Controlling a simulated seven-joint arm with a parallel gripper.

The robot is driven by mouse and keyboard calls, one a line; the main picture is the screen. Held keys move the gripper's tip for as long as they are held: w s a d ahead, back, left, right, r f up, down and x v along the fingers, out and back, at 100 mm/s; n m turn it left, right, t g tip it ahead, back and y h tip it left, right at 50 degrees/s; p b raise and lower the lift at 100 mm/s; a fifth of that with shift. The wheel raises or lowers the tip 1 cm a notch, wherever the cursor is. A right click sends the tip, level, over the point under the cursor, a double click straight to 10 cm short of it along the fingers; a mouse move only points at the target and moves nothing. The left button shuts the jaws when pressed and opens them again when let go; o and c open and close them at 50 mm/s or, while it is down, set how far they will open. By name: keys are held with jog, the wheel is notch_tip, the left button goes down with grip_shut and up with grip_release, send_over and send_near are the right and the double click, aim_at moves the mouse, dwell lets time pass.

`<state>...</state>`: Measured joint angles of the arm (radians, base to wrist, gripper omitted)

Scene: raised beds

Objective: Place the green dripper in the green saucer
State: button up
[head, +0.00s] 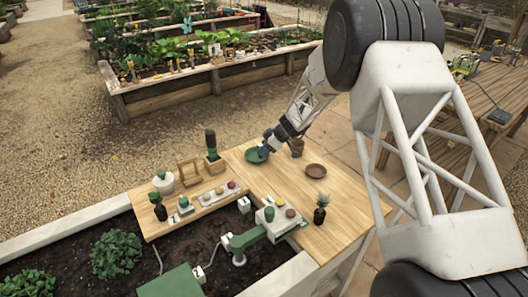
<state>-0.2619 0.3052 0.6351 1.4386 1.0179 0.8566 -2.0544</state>
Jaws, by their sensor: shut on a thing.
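The green saucer (251,157) lies on the wooden table near its far left edge. My gripper (263,153) reaches down from the upper right to the saucer and covers its right part in the picture. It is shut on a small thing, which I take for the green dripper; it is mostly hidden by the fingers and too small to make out. I cannot tell whether it touches the saucer.
A brown saucer (316,171) and a brown pot (297,147) stand right of my gripper. A wooden box (214,165), wooden frame (189,172), white pot (163,183) and tray (212,196) stand left. A potted plant (320,212) is nearer. The table's right part is clear.

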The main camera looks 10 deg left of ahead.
jog(key=shift+f, duration=0.75)
jog(key=shift+f, duration=0.1)
jog(key=o, duration=1)
jog(key=v, duration=1.2)
